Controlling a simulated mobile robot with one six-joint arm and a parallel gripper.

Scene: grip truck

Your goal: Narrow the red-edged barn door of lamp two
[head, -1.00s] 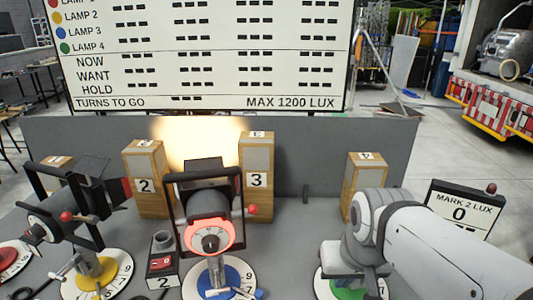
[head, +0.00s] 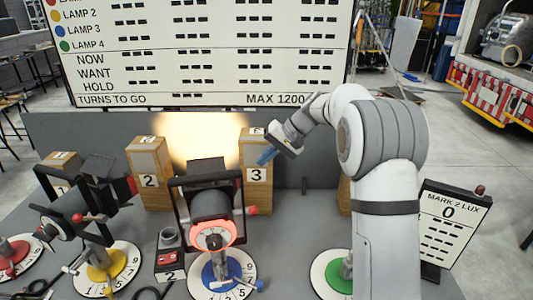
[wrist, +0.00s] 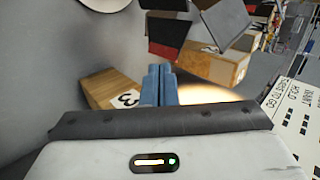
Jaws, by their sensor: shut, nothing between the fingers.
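Lamp two (head: 70,215), a dark lamp over the yellow dial (head: 105,258), stands at the left in the head view. Its red-edged barn door (head: 132,186) sticks out at the lamp's right side. My gripper (head: 266,157) is far to the right of it, in front of box 3, with its blue fingers pointing down and left. In the wrist view my gripper's fingers (wrist: 159,84) are together and empty. A dark flap with a red part (wrist: 167,36) shows beyond them; I cannot tell which lamp it belongs to.
A lit lamp with a red ring (head: 213,235) on a blue dial stands between lamp two and my arm. Wooden boxes marked 2 (head: 150,160) and 3 (head: 257,200) stand behind. A switch box (head: 168,262) sits between the dials. A lux meter (head: 455,215) is at the right.

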